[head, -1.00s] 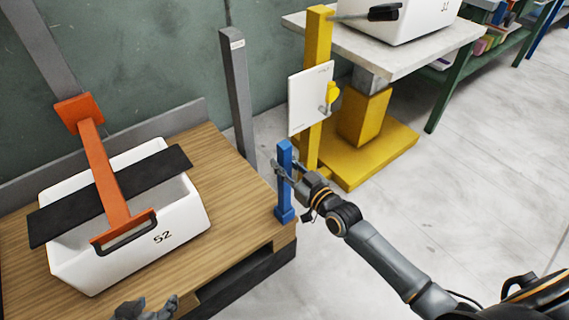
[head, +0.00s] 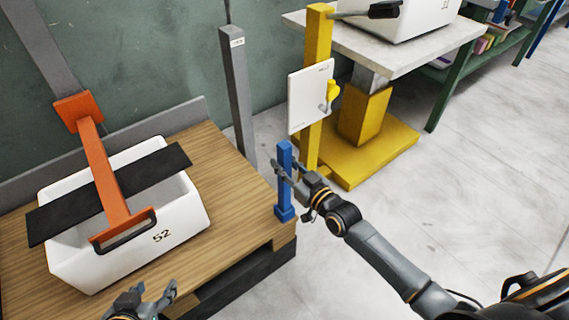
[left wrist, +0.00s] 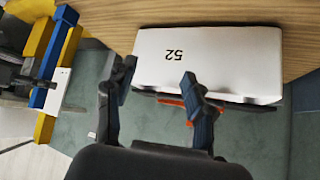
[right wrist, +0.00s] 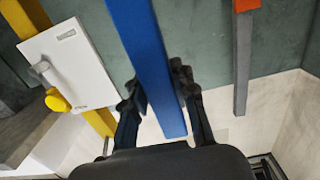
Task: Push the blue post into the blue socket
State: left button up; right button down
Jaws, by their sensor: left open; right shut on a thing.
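The blue post (head: 285,178) stands roughly upright at the right front corner of the wooden platform in the head view. The blue socket (head: 285,214) is at its foot; how deep the post sits in it I cannot tell. My right gripper (head: 281,169) is shut on the post around its upper part, coming from the right. The right wrist view shows the post (right wrist: 150,65) between its fingers. My left gripper (head: 151,296) is open and empty, in front of the white bin, apart from the post. The post (left wrist: 52,62) also shows in the left wrist view.
A white bin (head: 185,225) marked 52 sits on the wooden platform (head: 236,190) under an orange press arm (head: 102,170) with a black plate (head: 60,218). A grey post (head: 237,95) stands behind. A yellow post (head: 317,50) carries a white panel (head: 306,98). Open floor lies right.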

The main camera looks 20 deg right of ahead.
aim_at(284, 182)
pick_arm(q)
jog(key=shift+w+d+r+t+b, duration=0.15)
jog(key=shift+w+d+r+t, duration=0.1)
jog(key=shift+w+r+t, duration=0.25)
jog(key=shift+w+d+r+t+b, duration=0.2)
jog(key=shift+w+r+t, duration=0.1)
jog(key=shift+w, duration=0.25)
pick_arm(e)
jog(key=shift+f, duration=0.4)
pick_arm(q)
jog(key=shift+r, duration=0.1)
jog(key=shift+w+d+r+t+h, duration=0.3)
jog(key=shift+w+r+t, duration=0.1)
jog(key=shift+w+r, duration=0.1)
pick_arm(e)
jog(key=shift+f, duration=0.2)
pick_arm(q)
jog(key=shift+w+d+r+t+b, duration=0.15)
jog(key=shift+w+r+t+b, duration=0.15)
jog(key=shift+w+r+t, duration=0.3)
pick_arm(e)
jog(key=shift+f, duration=0.3)
pick_arm(q)
jog(key=shift+r, duration=0.1)
